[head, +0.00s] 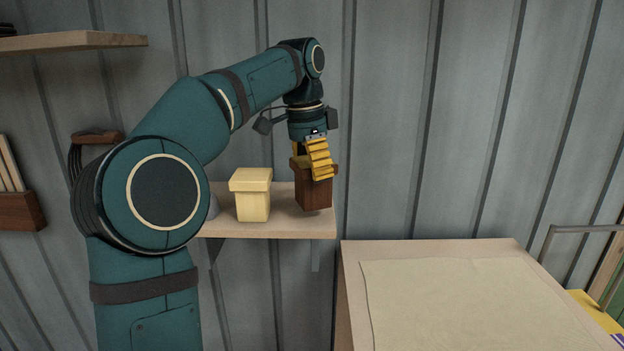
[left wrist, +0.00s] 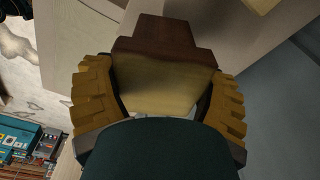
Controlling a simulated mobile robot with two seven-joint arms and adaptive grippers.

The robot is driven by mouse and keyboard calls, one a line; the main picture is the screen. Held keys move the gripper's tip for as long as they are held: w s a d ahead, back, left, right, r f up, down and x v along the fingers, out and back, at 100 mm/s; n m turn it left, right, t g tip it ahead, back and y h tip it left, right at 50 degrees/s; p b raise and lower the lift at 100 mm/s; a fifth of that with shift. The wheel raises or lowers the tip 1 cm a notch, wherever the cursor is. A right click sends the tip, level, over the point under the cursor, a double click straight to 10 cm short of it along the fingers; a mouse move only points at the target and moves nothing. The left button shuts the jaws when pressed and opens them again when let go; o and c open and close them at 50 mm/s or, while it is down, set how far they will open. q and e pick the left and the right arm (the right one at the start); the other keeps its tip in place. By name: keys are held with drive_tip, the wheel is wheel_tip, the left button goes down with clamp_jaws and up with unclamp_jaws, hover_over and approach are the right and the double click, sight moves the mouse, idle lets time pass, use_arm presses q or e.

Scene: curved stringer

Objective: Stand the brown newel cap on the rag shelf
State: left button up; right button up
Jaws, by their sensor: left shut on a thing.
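The brown newel cap (head: 314,194) is a dark brown block with a wider top, held upright at the right end of a pale wooden shelf (head: 284,227). My left gripper (head: 315,160) comes down from above with its yellow fingers shut on the cap's upper part. The cap's base shows over the shelf board; I cannot tell whether it touches. In the left wrist view, the brown cap (left wrist: 165,36) lies between the two ribbed fingers (left wrist: 162,95). My right gripper is not in view.
A cream newel cap (head: 251,195) stands on the shelf just left of the brown one. A cloth-covered bench (head: 440,300) is at lower right. Another shelf (head: 75,41) is at upper left.

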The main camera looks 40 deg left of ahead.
use_arm(q)
drive_tip(key=shift+f+b, duration=0.3)
drive_tip(key=shift+f, duration=1)
drive_tip(key=shift+f, duration=0.15)
drive_tip(key=o, duration=1.2)
drive_tip(key=r, duration=0.7)
drive_tip(key=shift+s+a+r+p, duration=0.1)
drive_tip(key=shift+s+a+p, duration=0.15)
drive_tip(key=shift+p, duration=0.1)
drive_tip(key=shift+s+r, duration=0.1)
drive_tip(key=shift+r, duration=0.2)
